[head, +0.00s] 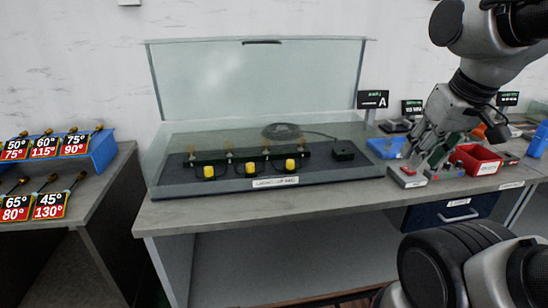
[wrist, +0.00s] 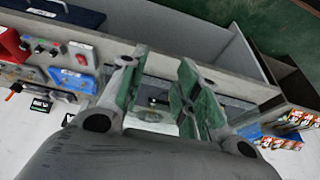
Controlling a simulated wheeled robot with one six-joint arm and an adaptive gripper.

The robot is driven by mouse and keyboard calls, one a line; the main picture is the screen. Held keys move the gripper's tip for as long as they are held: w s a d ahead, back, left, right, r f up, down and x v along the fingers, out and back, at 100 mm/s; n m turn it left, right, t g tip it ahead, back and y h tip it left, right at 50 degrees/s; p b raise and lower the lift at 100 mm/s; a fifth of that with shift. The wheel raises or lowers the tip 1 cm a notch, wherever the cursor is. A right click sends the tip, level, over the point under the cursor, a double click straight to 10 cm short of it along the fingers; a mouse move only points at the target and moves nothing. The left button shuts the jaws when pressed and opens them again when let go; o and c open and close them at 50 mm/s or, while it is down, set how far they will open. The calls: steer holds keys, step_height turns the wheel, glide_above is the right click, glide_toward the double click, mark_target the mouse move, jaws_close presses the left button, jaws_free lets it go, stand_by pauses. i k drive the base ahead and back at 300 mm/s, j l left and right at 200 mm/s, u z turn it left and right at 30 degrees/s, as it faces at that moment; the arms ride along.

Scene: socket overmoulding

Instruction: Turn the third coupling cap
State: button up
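Three yellow caps, a left one (head: 208,171), a middle one (head: 250,169) and a right one (head: 290,164), sit in a row along the front of a dark bar (head: 235,157). Brass-coloured fittings stand behind them on the bar, seen dimly through glass. Which part is the third coupling cap I cannot tell for sure. My gripper (head: 420,152) is well to the right of the bar, above the bench's right part. In the wrist view my gripper (wrist: 158,68) has its green-padded fingers spread apart, with nothing held between them.
The bar lies in a glass-walled case (head: 170,194) with its clear lid (head: 255,80) standing upright behind. A black block (head: 343,150) with a cable is inside. Red bins (head: 478,159) and a grey box (head: 407,177) crowd the right. A blue rack (head: 95,150) stands left.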

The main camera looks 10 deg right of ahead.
mark_target(290, 164)
steer(key=i+l, duration=0.65)
steer(key=i, duration=0.15)
